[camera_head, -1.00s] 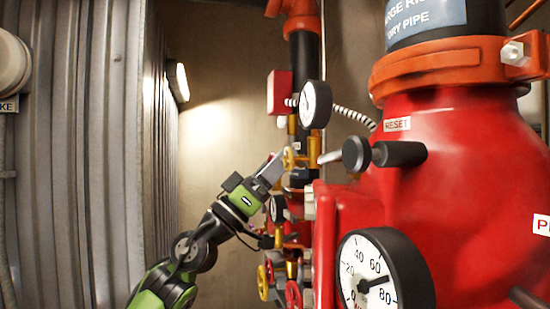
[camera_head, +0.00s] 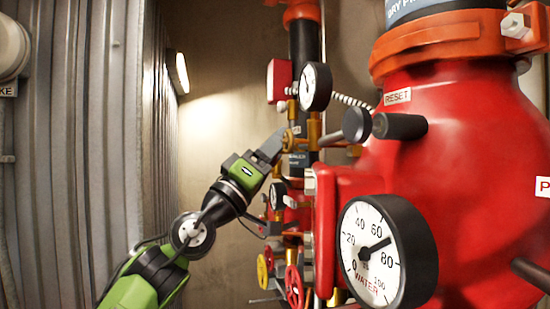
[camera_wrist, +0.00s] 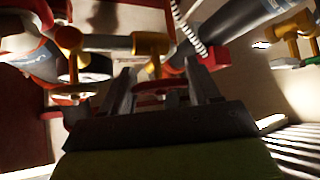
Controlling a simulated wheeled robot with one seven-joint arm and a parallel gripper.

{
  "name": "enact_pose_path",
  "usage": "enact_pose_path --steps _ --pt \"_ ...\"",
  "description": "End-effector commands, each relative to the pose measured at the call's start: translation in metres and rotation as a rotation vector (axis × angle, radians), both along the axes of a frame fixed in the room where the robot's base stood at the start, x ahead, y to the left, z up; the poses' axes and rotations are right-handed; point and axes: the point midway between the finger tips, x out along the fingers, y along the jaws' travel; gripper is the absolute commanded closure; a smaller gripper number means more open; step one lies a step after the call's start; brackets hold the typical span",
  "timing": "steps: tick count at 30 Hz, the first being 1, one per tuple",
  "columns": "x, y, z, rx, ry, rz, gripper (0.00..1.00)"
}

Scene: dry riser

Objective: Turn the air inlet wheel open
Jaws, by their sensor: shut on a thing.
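The air inlet wheel (camera_wrist: 153,88) shows in the wrist view as a reddish rim between my two fingers, below a brass valve body (camera_wrist: 150,45). My gripper (camera_wrist: 158,88) is shut on it, one finger on either side. In the head view my gripper (camera_head: 281,143) reaches up and right to the brass fittings on the narrow dark riser pipe. There it covers most of the wheel, and only small yellow parts show beside the fingertips. How far the wheel is turned cannot be told.
A small gauge (camera_head: 316,87) hangs above my gripper. A yellow wheel (camera_head: 264,271) and a red wheel (camera_head: 294,287) sit lower down. The big red valve body (camera_head: 450,170) and its water gauge (camera_head: 372,252) fill the right. Corrugated metal wall (camera_head: 100,150) stands at left.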

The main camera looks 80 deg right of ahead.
Motion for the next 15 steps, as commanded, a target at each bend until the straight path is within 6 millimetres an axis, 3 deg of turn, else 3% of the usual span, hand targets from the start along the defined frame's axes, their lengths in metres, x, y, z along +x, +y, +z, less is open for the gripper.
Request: enact_pose_path --steps 13,14,15 --pt "-0.0007 -0.0018 -0.0016 0.084 0.045 -0.004 0.69" --pt "-0.0007 -0.0018 -0.0016 0.084 0.044 -0.005 0.37" --pt "-0.0007 -0.0018 -0.0016 0.083 0.044 -0.006 0.31"
